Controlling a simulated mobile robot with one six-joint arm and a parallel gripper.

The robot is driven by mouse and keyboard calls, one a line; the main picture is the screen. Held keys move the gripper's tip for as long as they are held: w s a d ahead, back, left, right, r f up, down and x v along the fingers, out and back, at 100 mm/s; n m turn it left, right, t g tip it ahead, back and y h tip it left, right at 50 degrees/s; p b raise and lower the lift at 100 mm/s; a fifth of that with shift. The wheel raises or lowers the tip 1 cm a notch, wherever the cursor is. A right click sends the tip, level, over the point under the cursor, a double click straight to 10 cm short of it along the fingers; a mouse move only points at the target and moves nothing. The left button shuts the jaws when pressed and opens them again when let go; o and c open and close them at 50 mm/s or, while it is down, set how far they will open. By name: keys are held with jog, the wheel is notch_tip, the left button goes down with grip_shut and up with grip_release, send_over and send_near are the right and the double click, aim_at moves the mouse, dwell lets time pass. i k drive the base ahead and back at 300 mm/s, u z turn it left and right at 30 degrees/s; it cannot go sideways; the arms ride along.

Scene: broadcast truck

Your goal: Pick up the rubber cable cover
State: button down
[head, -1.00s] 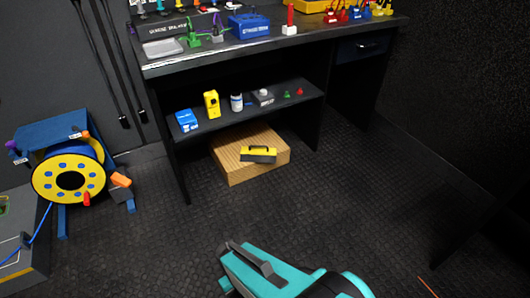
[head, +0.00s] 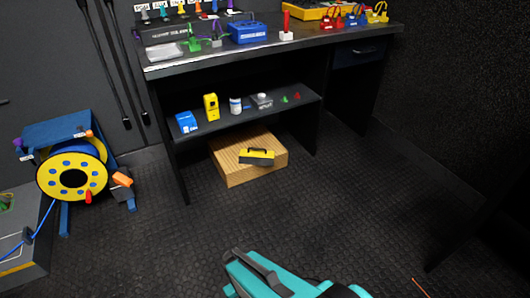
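A yellow and black block (head: 257,157) with a dark handle-like part on top lies on a low wooden box under the desk. It looks most like the rubber cable cover, though it is small here and I cannot be certain. My gripper (head: 254,271), dark grey on my teal arm, is at the bottom middle, well in front of the block and apart from it. Its fingers are seen from behind and partly cut off, so I cannot tell whether it is open or shut.
The wooden box (head: 232,176) stands on the black floor below a shelf (head: 262,122) with small items. The desk top (head: 250,48) overhangs both. A cable reel (head: 75,172) stands at the left. The floor (head: 330,210) before the box is clear.

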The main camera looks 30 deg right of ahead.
aim_at(264, 157)
jog(key=z, duration=0.1)
jog(key=i, duration=0.95)
jog(key=u, duration=0.05)
